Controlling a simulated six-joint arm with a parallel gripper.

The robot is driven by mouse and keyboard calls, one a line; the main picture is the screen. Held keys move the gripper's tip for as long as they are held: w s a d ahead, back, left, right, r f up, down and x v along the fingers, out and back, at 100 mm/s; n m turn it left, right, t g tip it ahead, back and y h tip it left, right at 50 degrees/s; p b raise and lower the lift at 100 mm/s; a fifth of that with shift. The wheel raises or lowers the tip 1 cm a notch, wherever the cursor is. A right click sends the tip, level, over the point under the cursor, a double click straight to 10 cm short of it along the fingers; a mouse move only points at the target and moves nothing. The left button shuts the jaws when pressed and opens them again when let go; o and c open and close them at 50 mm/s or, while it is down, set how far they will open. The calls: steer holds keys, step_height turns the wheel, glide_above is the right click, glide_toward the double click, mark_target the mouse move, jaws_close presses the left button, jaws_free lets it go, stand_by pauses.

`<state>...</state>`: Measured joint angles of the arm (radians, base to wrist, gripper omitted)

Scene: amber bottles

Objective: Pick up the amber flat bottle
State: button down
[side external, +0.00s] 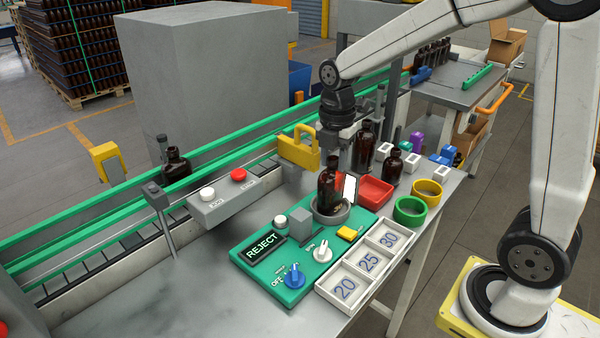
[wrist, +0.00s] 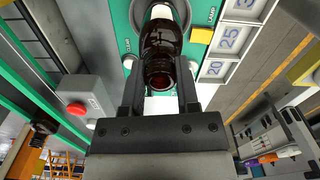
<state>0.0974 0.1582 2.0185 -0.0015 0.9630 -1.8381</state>
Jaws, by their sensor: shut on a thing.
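An amber bottle (side external: 329,190) stands upright at the round grey holder (side external: 345,214) on the green panel (side external: 250,264). Whether its base touches the holder I cannot tell. My gripper (side external: 333,158) points down from above, with its fingers at the bottle's upper part. In the wrist view the amber bottle (wrist: 160,45) has its open mouth toward the camera, between the two fingers of my gripper (wrist: 159,92). The gripper is shut on this bottle. Its flat shape is hard to make out, and the fingers hide part of its neck.
Amber bottles (side external: 364,148) and (side external: 392,168) stand behind, near a red tray (side external: 375,192) and a green ring (side external: 410,211). A numbered white tray (side external: 345,290) lies in front. A yellow padlock-shaped block (side external: 298,150) stands left of my gripper, beside the conveyor.

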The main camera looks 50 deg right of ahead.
step_height(320, 180, up, 10)
steer(key=shift+f, duration=0.1)
stand_by(0.4)
stand_by(0.5)
